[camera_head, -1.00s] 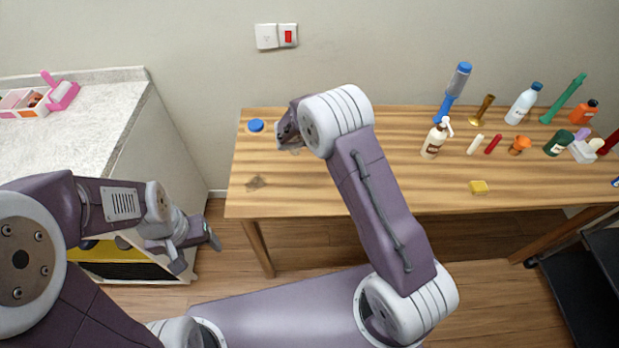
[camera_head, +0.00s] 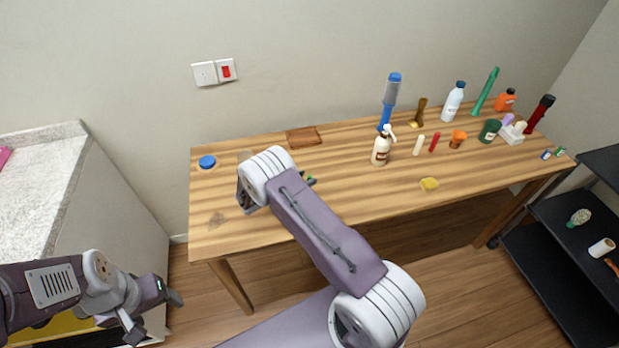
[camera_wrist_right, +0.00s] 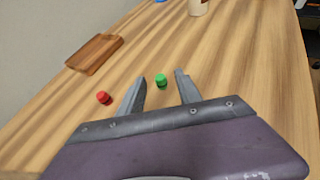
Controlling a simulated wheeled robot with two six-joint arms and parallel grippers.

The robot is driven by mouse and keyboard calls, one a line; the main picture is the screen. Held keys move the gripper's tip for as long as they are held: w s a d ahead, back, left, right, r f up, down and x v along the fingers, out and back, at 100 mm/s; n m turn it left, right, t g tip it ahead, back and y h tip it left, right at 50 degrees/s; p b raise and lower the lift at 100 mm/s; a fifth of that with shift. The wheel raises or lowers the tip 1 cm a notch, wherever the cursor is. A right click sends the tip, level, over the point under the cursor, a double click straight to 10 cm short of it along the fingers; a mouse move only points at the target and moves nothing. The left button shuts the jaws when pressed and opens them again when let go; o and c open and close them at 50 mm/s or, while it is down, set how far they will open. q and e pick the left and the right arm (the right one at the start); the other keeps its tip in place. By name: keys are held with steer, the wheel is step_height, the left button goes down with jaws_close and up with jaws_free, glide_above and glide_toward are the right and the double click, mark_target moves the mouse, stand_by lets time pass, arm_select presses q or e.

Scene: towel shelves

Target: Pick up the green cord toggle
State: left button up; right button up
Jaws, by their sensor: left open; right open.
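The green cord toggle (camera_wrist_right: 161,81) stands on the wooden table, seen in the right wrist view between the tips of my right gripper (camera_wrist_right: 160,84). That gripper is open, with one finger on each side of the toggle in the picture; I cannot tell how high the fingers are above the table. My left gripper (camera_head: 156,314) is open and empty, low beside the white counter.
A small red piece (camera_wrist_right: 103,97) lies left of the right gripper's left finger. A brown wooden board (camera_head: 304,137) lies behind. Several bottles stand at the right.

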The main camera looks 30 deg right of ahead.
steer(key=shift+w+d+f, duration=0.2)
steer(key=shift+d+f, duration=0.15)
steer(key=shift+d, duration=0.2)
jaws_close()
steer(key=shift+r, duration=0.1)
steer(key=r, duration=0.4)
steer(key=shift+s+d+r, duration=0.15)
steer(key=shift+s+r, duration=0.05)
steer(key=shift+r, duration=0.05)
steer(key=s+d+r, duration=0.6)
steer(key=s, duration=0.3)
steer(key=shift+d+r, duration=0.2)
steer(key=shift+d, duration=0.2)
